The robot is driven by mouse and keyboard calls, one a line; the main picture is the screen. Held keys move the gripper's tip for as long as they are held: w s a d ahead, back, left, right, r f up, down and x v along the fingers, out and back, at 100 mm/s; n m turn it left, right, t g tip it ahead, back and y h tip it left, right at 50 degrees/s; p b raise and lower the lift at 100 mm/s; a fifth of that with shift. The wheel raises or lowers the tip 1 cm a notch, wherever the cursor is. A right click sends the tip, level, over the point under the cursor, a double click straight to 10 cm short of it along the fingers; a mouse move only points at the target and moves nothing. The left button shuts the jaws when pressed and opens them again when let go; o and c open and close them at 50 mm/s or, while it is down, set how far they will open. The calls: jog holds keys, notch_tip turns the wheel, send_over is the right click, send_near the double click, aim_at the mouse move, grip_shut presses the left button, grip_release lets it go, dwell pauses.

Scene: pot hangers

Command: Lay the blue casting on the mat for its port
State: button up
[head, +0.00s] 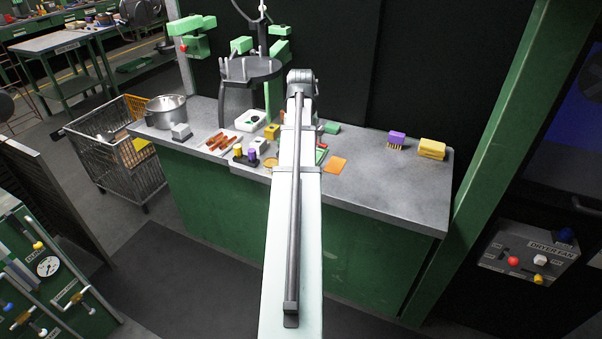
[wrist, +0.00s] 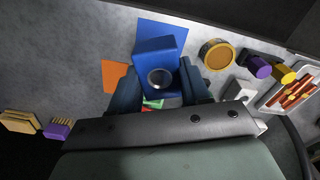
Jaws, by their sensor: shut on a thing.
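The blue casting (wrist: 155,54) is a block with a round, metal-lined port in the face turned to the wrist camera. My gripper (wrist: 160,88) is shut on it, one dark finger on each side. A flat blue mat (wrist: 165,29) shows just beyond and beside the casting. I cannot tell whether the casting touches the mat or hangs above it. An orange mat (wrist: 114,75) lies to the left, and a green mat (wrist: 153,104) shows partly between the fingers. In the head view my arm hides the gripper, casting and blue mat; the orange mat (head: 336,165) shows right of the arm.
A round tan disc (wrist: 217,54) lies right of the casting. A purple-and-black part (wrist: 258,66) and a tray of orange-red pieces (wrist: 294,92) are farther right. A purple brush (head: 396,140) and yellow sponges (head: 432,149) stand at the bench's right; bare bench (head: 385,185) lies before them.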

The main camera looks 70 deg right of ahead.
jog(key=shift+f, duration=4.8)
jog(key=o, duration=1.2)
jog(key=shift+f, duration=0.1)
notch_tip(320, 180, up, 12)
jog(key=shift+r, duration=0.15)
